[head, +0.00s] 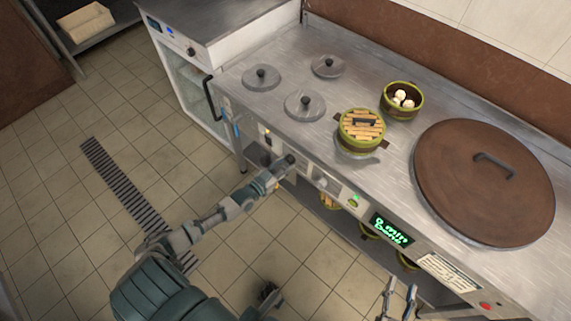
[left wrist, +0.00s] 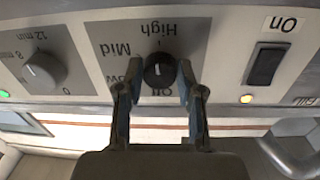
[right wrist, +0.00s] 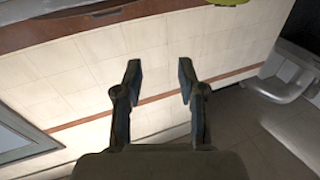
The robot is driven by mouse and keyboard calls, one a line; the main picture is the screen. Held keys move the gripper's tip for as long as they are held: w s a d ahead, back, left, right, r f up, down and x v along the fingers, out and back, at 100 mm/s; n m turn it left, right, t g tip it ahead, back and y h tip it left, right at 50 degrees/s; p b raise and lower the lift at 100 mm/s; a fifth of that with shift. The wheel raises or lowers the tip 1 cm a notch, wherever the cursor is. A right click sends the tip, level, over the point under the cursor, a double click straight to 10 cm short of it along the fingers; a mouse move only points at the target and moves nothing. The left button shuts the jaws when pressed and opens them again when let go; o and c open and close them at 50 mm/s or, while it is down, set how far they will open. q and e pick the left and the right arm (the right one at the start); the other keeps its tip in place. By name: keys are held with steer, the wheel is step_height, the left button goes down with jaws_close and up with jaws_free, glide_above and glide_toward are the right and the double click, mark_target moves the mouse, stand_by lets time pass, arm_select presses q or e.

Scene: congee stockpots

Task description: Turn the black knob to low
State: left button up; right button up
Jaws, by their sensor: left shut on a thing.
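The black knob (left wrist: 160,70) is on the grey control panel, among the upside-down labels High, Mid, Low and Off in the left wrist view. Low is partly hidden by a finger. A short white mark on the knob runs roughly up and down, with High above and Off below; I cannot tell surely which setting it points to. My left gripper (left wrist: 159,80) is shut on the black knob, one finger on each side. In the head view my left gripper (head: 284,166) covers the knob. My right gripper (right wrist: 160,75) is open and empty, away from the panel.
Beside the knob are a grey timer dial (left wrist: 43,70) and a black On switch (left wrist: 266,65) with a lit yellow lamp (left wrist: 246,99). The counter above carries a large brown lid (head: 465,200) and a bamboo steamer (head: 360,130). A door handle (head: 211,98) sticks out nearby.

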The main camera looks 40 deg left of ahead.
arm_select(q)
steer(key=n, duration=0.2)
steer(key=shift+w+a+r+n, duration=0.15)
steer(key=shift+r+n, duration=0.15)
steer(key=shift+r, duration=0.05)
steer(key=n, duration=0.4)
steer(key=shift+r+n+t, duration=0.1)
steer(key=shift+n+t, duration=0.2)
steer(key=n, duration=0.4)
steer(key=shift+y, duration=0.3)
steer(key=n, duration=0.2)
steer(key=shift+n+b, duration=0.4)
steer(key=n, duration=0.5)
steer(key=shift+d+n+y+b, duration=0.2)
steer(key=shift+n+y+b, duration=0.1)
steer(key=shift+b, duration=0.1)
steer(key=shift+f+n+y+b, duration=0.2)
steer(key=shift+n+y+b, duration=0.15)
steer(key=shift+n, duration=1.65)
arm_select(e)
steer(key=shift+s+r+t+y, duration=0.1)
steer(key=shift+s+r+t, duration=0.1)
steer(key=shift+r+t, duration=0.6)
steer(key=shift+s+r+t+y, duration=0.1)
steer(key=shift+s+r+t, duration=0.1)
steer(key=shift+r+t, duration=0.6)
steer(key=shift+s+r+t+y, duration=0.1)
steer(key=shift+s+r+t, duration=0.1)
steer(key=shift+r+t, duration=0.6)
steer(key=shift+r, duration=0.2)
